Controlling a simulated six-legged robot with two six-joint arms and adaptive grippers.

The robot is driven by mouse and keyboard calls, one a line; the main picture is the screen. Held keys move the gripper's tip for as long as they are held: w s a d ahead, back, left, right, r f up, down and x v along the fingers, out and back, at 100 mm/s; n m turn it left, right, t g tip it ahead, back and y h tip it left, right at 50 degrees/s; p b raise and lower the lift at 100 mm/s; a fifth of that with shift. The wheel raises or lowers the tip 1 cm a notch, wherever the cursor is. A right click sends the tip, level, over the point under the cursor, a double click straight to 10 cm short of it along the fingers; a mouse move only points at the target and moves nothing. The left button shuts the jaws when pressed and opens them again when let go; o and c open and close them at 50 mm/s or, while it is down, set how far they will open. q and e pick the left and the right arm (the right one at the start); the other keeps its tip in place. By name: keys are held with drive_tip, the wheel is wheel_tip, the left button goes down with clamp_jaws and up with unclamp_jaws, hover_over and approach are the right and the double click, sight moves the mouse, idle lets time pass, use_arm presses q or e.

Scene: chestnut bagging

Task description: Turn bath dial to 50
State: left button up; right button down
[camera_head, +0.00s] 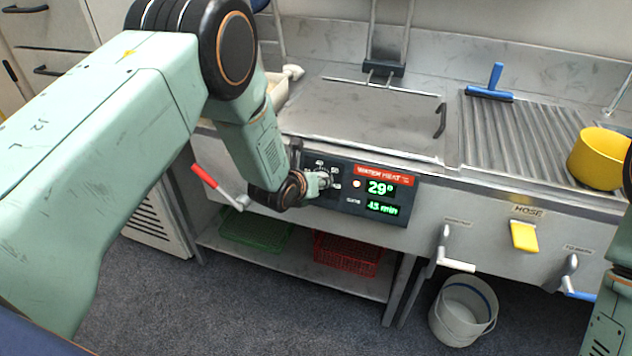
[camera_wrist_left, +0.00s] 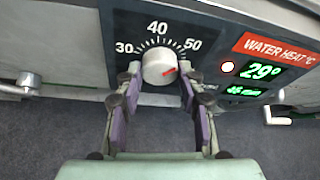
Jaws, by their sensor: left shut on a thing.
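The bath dial (camera_wrist_left: 158,68) is a round pale knob on a dark panel, with 30, 40 and 50 printed around it. Its red mark points right and slightly up, a little clockwise of the 50. My left gripper (camera_wrist_left: 158,82) has one finger on each side of the knob and is shut on it. In the head view the left gripper (camera_head: 318,184) is at the panel and partly covers the dial (camera_head: 325,179). The water heat display (camera_head: 381,188) reads 29°, with a smaller green line below. My right gripper is not in view.
A red-handled lever (camera_head: 205,176) is left of the panel. Right of it are a white-handled lever (camera_head: 455,265), a yellow hose handle (camera_head: 523,236) and a blue-handled lever (camera_head: 578,294). A lidded basin (camera_head: 370,115) and yellow bowl (camera_head: 597,160) are above. A bucket (camera_head: 463,310) stands below.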

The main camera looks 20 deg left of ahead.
use_arm(q)
drive_tip(key=shift+m, duration=0.4)
idle(0.3)
drive_tip(key=o, duration=1.2)
drive_tip(key=shift+c, duration=0.2)
drive_tip(key=v, duration=1.2)
drive_tip(key=shift+d, duration=0.25)
